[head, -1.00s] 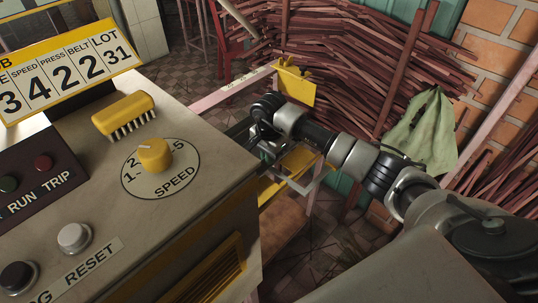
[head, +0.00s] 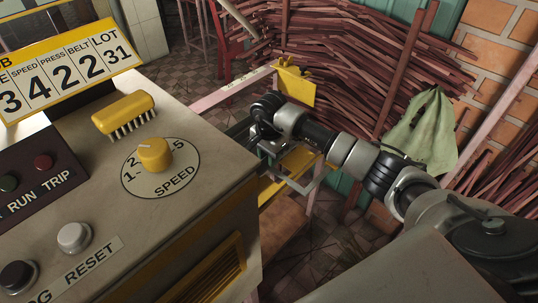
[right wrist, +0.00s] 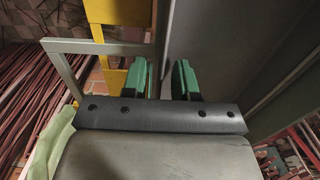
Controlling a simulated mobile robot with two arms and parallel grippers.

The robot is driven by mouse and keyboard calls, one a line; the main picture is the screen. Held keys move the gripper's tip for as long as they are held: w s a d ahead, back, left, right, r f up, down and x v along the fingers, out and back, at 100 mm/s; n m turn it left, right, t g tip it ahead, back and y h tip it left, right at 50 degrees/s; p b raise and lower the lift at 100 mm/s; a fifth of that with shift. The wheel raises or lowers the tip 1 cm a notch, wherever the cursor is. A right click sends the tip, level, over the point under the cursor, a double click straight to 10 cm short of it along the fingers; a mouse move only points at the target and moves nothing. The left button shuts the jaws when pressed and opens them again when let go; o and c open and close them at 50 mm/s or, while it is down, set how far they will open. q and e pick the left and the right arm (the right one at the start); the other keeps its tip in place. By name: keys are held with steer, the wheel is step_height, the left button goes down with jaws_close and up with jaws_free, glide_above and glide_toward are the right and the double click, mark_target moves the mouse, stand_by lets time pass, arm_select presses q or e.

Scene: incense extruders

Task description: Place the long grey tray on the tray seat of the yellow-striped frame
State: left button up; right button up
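A long grey panel, which looks like the long grey tray (right wrist: 215,45), runs away from my right gripper in the right wrist view. My right gripper (right wrist: 167,80) has two green fingers standing apart, with a thin grey edge between them. I see no firm contact with that edge. In the head view my right gripper (head: 270,148) reaches down beside the yellow-striped frame (head: 296,162), past the machine's right edge. The frame's yellow part also shows in the right wrist view (right wrist: 110,45). The tray seat cannot be made out clearly. My left gripper is not in view.
A grey machine console (head: 120,215) with a yellow speed knob (head: 154,154) and a yellow brush (head: 124,114) fills the left. Piled reddish sticks (head: 350,60) stand behind. A green cloth (head: 425,132) hangs at right.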

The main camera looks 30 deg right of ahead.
step_height(320, 180, up, 3)
steer(key=shift+w, duration=0.1)
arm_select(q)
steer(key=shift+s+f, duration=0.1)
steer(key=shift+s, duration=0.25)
arm_select(e)
step_height(320, 180, up, 9)
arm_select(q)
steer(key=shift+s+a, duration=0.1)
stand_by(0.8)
